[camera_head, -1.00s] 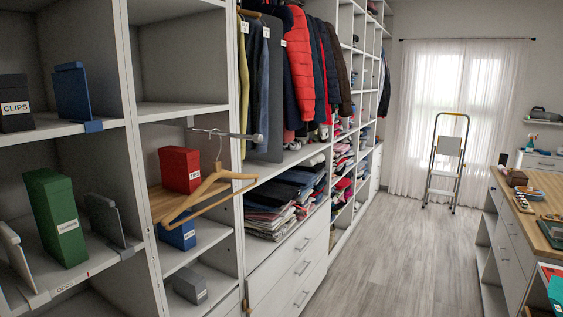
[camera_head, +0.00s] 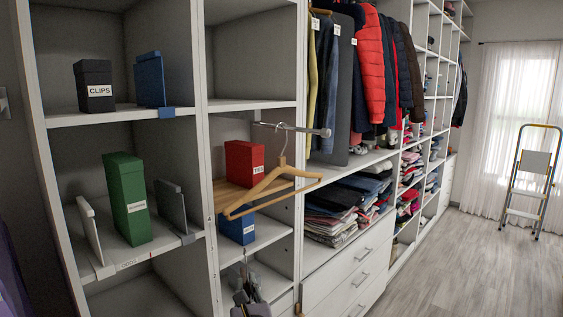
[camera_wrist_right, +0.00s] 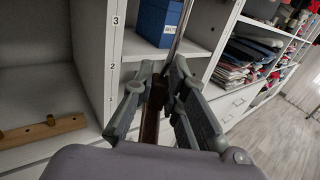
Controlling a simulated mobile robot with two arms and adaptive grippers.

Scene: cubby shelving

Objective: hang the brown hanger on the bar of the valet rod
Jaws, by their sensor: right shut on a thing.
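The valet rod (camera_head: 310,130) is a grey metal bar sticking out from the cubby's upright. A light wooden hanger (camera_head: 262,190) hangs from it by its hook, slightly tilted. My right gripper (camera_head: 246,278) is low in front of the cubby, below the rod and the light hanger. In the right wrist view my right gripper (camera_wrist_right: 158,92) is shut on a dark brown piece, which looks like part of the brown hanger (camera_wrist_right: 152,112). A thin metal piece rises above it. The rest of the brown hanger is hidden or out of view. My left gripper is not in view.
A red box (camera_head: 243,160) and a blue box (camera_head: 237,229) stand in the cubby behind the light hanger. A green box (camera_head: 128,200) stands to the left. Folded clothes (camera_head: 345,208) and hanging jackets are to the right.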

